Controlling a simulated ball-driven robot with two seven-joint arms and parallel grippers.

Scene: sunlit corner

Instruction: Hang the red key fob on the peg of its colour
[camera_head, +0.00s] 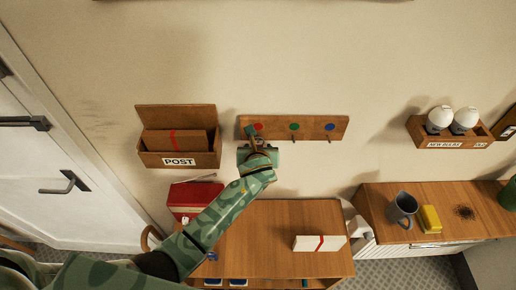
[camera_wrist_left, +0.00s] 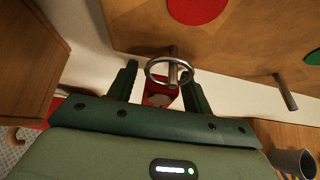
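The peg board (camera_head: 312,128) is on the wall, with red, green and blue dots above its pegs. The red dot (camera_wrist_left: 195,8) and the peg (camera_wrist_left: 172,68) below it are close ahead in the left wrist view. The red key fob (camera_wrist_left: 160,97) hangs under its metal ring (camera_wrist_left: 148,70); the ring looks to be around this peg. My left gripper (camera_wrist_left: 160,75) is just below the peg, its fingers either side of the fob, with a gap visible at the left finger. It hides much of the red peg in the head view (camera_head: 257,146). My right gripper is out of view.
A wooden post box (camera_head: 146,159) is on the wall left of the board. Below are a red box (camera_head: 190,196) and a cabinet (camera_head: 270,225) with a white, red-banded package (camera_head: 306,243).

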